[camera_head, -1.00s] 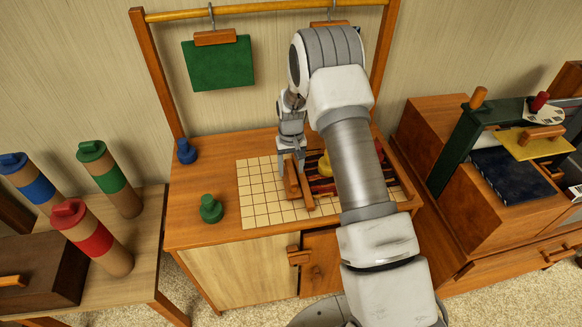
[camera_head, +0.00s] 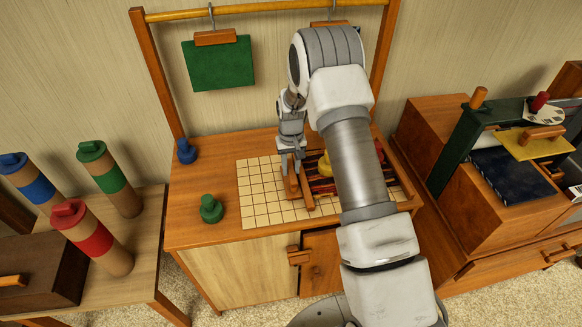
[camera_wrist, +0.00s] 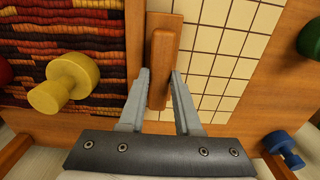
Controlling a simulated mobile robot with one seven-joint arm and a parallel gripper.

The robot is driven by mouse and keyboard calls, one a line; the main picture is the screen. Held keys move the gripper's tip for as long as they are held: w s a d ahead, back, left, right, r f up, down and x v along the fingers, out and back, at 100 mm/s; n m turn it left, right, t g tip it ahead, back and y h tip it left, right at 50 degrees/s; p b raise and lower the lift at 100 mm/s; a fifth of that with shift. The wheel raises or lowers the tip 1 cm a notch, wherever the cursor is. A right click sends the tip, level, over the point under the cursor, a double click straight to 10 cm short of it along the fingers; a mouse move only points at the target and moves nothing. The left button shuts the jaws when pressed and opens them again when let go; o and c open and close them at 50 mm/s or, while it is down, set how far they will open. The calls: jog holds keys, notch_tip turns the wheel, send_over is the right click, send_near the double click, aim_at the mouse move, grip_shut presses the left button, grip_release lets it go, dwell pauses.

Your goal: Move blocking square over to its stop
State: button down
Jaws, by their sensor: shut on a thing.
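The blocking square, a wooden bar with a raised handle (camera_wrist: 163,66), lies on the gridded board at the edge of the striped red and dark textile. It also shows in the head view (camera_head: 306,190), partly covered by my gripper. My gripper (camera_wrist: 161,76) has one finger on each side of the handle and is shut on it. It also shows from above in the head view (camera_head: 291,165). I cannot clearly make out the stop. My arm hides part of the textile (camera_wrist: 100,75) in the head view.
A yellow knob (camera_wrist: 65,82) stands on the textile. A green knob (camera_head: 211,209) and a blue knob (camera_head: 186,151) stand left of the pale gridded board (camera_head: 262,208). The grid left of the bar is clear. A green panel (camera_head: 219,64) hangs behind.

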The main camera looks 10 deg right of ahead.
dwell(0.8)
jog(key=a+b, duration=0.3)
jog(key=a, duration=1.2)
jog(key=shift+a, duration=0.25)
jog(key=c, duration=0.6)
grip_release()
jog(key=shift+a, duration=0.15)
jog(key=shift+r, duration=0.3)
notch_tip(320, 180, up, 17)
jog(key=shift+p, duration=0.45)
jog(key=shift+s, duration=0.1)
